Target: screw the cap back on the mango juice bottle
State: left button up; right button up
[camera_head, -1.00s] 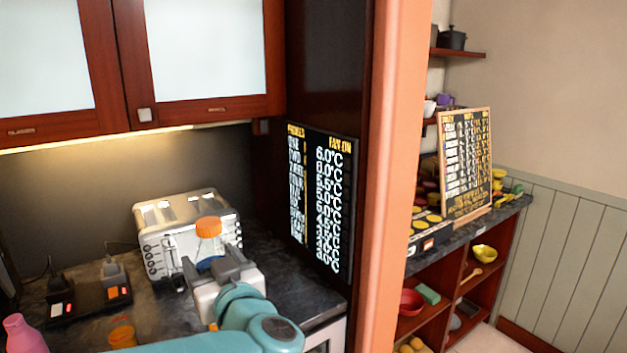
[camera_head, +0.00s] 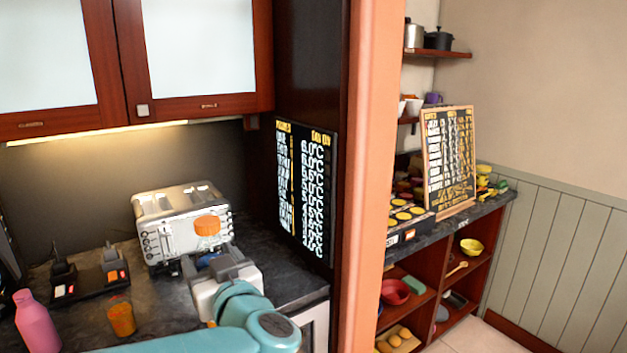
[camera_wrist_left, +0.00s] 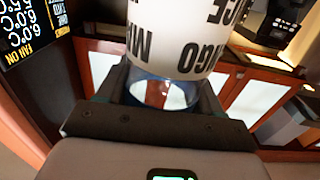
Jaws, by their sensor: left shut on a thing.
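My left gripper (camera_head: 222,268) is shut on a bottle. In the left wrist view the bottle (camera_wrist_left: 178,40) has a white label with dark lettering that includes "MANGO". It also has a clear part with a blue rim between the fingers (camera_wrist_left: 165,95). An orange cap (camera_head: 207,226) shows at the bottle's upper end in the head view, just above the gripper. I cannot tell how tightly the cap sits. My right gripper is not in view.
A silver toaster (camera_head: 165,235) stands right behind the gripper. A black power strip (camera_head: 90,288), an orange jar (camera_head: 122,317) and a pink bottle (camera_head: 37,322) are on the dark counter to the left. A chalkboard (camera_head: 304,190) and an orange-pink post (camera_head: 365,180) stand to the right.

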pick_arm(q)
jog(key=w+a+f, duration=0.1)
jog(key=a+f, duration=0.5)
jog(key=f, duration=0.5)
jog(key=w+a+f, duration=0.1)
jog(key=a+f, duration=0.6)
jog(key=f, duration=0.3)
jog(key=s+d+f+m+t+h, duration=0.1)
jog(key=s+d+f+m+h, duration=0.1)
jog(key=d+h, duration=0.3)
jog(key=s+d+f+m+t+h, duration=0.2)
jog(key=d+f+m+h, duration=0.1)
jog(key=d+m+h, duration=0.1)
jog(key=shift+s+d+f+m+h, duration=0.15)
jog(key=shift+s+d+m+h, duration=0.25)
jog(key=shift+d, duration=0.35)
jog(key=shift+w+f, duration=0.1)
jog(key=shift+w, duration=0.15)
jog(key=shift+s, duration=0.1)
jog(key=s+d+f+m+g+h, duration=0.2)
jog(key=s+d+f+m+h, duration=0.1)
jog(key=d+h, duration=0.3)
jog(key=s+d+f+m+g+h, duration=0.2)
jog(key=s+d+f+m+h, duration=0.2)
jog(key=d, duration=0.5)
jog(key=shift+f+m+h, duration=0.5)
jog(key=shift+f+h, duration=0.05)
jog(key=shift+h, duration=0.35)
